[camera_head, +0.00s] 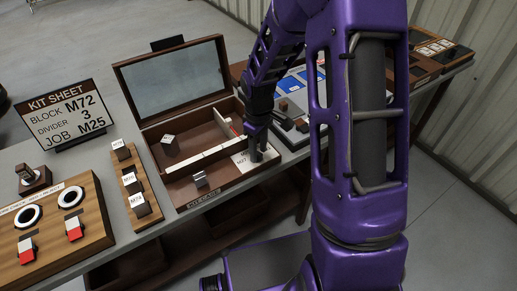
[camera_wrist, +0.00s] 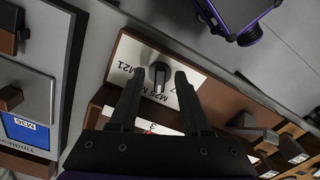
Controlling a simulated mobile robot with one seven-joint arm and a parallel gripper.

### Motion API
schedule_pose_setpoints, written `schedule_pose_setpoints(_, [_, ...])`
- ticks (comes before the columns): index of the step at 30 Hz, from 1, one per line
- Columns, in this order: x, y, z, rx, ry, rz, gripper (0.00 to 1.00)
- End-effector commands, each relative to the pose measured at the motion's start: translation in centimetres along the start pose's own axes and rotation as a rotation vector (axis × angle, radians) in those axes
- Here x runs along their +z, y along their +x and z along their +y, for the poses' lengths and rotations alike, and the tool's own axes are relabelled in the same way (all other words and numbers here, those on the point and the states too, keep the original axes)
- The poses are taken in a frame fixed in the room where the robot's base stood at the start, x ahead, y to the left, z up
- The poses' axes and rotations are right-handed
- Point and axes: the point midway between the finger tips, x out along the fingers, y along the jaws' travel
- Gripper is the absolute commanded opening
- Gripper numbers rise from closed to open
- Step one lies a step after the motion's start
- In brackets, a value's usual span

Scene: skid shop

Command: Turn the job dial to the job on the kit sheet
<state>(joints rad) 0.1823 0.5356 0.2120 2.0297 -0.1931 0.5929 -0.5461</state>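The kit sheet (camera_head: 65,112) stands at the left and reads block M72, divider 3, job M25. The job dial is a dark round knob (camera_wrist: 160,74) on a white label plate (camera_wrist: 143,62), at the front right of the wooden case. In the wrist view, M21 and M25 are readable on the plate; other marks are partly hidden, and I cannot tell which mark the knob points to. My gripper (camera_wrist: 160,73) is open, with one finger on each side of the knob and small gaps visible. In the head view, my gripper (camera_head: 256,152) hides the knob.
A rack of labelled blocks (camera_head: 135,190) and a wooden panel with rings (camera_head: 95,245) stand left. Blue-labelled trays (camera_head: 312,74) lie right.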

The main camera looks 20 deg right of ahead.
Motion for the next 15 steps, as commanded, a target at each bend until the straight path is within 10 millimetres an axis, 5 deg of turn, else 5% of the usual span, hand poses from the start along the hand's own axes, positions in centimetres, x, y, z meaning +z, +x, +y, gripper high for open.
schedule_pose_setpoints(8, [0.0,-0.3,0.0,0.000,0.001,-0.001,0.47])
schedule_pose_setpoints(15, [0.0,-4.3,0.1,0.003,0.003,0.002,0.47])
